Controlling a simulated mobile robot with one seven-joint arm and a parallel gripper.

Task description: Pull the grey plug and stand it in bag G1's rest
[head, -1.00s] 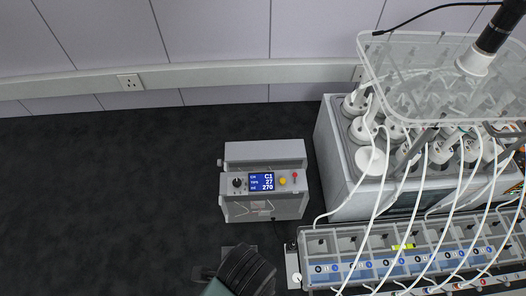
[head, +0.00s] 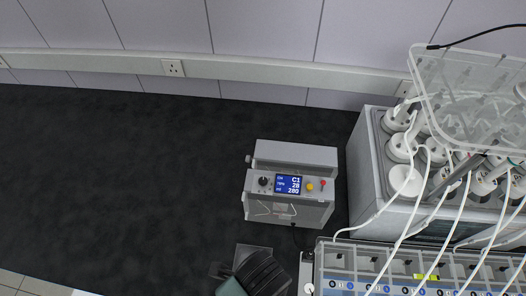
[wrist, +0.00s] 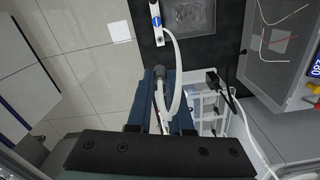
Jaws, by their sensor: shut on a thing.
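In the wrist view my gripper (wrist: 162,88) has blue fingers closed around a thin piece with a dark grey end, which looks like the grey plug (wrist: 160,72). A white tube loops beside it, close to the right finger. I cannot read the label, so I cannot tell whether this is bag G1's rest. In the head view the fingers are hidden behind my black wrist.
A grey control box (head: 290,185) with a lit display stands on the black bench. To its right are a bath of white-capped bottles (head: 403,180) and a clear-walled unit (head: 340,262) with tubes running over it. The bench left of the box is clear.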

